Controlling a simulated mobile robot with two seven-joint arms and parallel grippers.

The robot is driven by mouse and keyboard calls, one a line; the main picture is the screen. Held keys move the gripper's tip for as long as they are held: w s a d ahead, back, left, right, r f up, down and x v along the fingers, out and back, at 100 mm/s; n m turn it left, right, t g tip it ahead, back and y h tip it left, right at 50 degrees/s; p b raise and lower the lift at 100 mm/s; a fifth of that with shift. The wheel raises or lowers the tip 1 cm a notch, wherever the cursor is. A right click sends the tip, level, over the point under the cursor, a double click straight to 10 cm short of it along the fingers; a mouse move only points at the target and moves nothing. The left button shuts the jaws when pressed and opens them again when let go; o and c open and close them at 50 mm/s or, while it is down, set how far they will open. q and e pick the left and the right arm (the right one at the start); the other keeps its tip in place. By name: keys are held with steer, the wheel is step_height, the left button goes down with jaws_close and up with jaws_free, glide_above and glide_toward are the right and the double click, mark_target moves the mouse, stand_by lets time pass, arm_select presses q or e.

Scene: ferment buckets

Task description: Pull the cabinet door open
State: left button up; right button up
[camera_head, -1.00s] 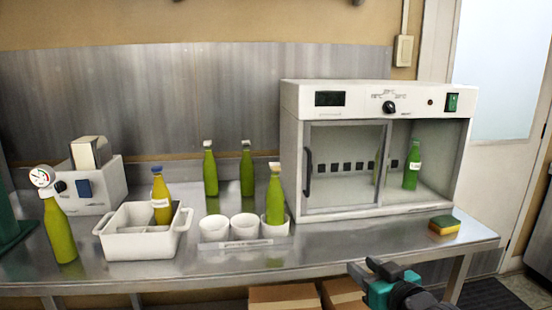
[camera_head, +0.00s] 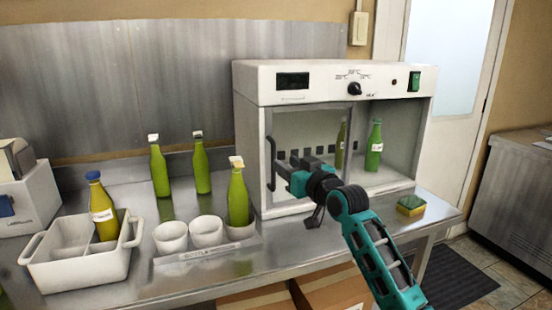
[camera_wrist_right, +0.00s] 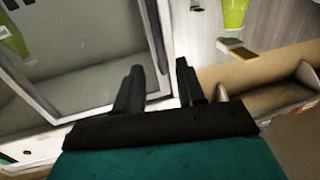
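The white cabinet (camera_head: 335,85) stands at the back right of the steel bench. Its glass door (camera_head: 330,120) covers the left half of the front and looks closed; the right half shows a green bottle inside. The dark vertical handle (camera_head: 271,165) is on the door's left side. My right gripper (camera_head: 284,170) is in front of the door, just right of the handle, pointing left. My left gripper is not in view.
Three green bottles (camera_head: 238,205) and white cups (camera_head: 206,231) stand left of the cabinet. A white caddy (camera_head: 90,268) with a yellow bottle (camera_head: 102,207) is farther left. A sponge (camera_head: 410,205) lies by the right bench edge. Cardboard boxes (camera_head: 330,290) are below.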

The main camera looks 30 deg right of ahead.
mark_target(274, 157)
steer(key=shift+w, duration=2.85)
steer(key=shift+c, duration=0.4)
steer(key=shift+d, duration=0.1)
jaws_close()
